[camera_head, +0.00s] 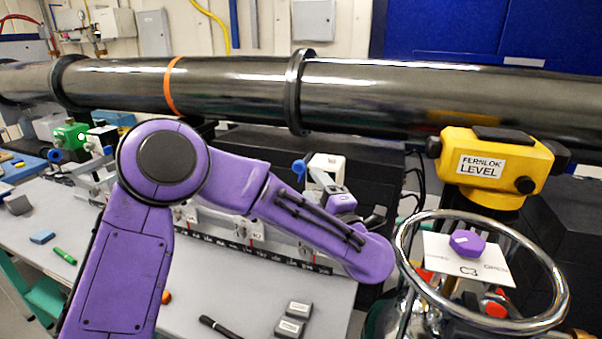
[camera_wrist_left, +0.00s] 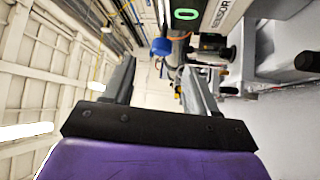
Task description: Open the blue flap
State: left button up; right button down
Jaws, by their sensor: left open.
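A small blue piece (camera_head: 299,170), which looks like the blue flap, shows beside a white box (camera_head: 327,166) on the bench, beyond my left gripper (camera_head: 346,192). A rounded blue part (camera_wrist_left: 160,46) shows in the left wrist view, ahead of my left gripper (camera_wrist_left: 157,64) and between its fingers in the picture. I cannot tell for sure that this is the same piece. The left gripper is open, with nothing between its fingers, and appears apart from the blue part. My purple arm hides part of the bench equipment. My right gripper is not in view.
A dark pipe (camera_head: 230,85) runs across above the bench. A yellow level (camera_head: 495,165) and a chrome handwheel (camera_head: 402,250) stand at the right. A green device (camera_head: 72,133) stands at the left. Grey blocks (camera_head: 289,328) and a black marker (camera_head: 217,326) lie on the bench.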

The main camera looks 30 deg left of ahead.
aim_at(296, 163)
pick_arm(q)
jog(key=p+x, duration=0.4)
jog(key=x, duration=0.5)
jog(key=shift+w+a, duration=0.1)
jog(key=shift+a, duration=0.25)
jog(key=shift+w+a, duration=0.35)
jog(key=shift+w, duration=0.1)
grip_shut()
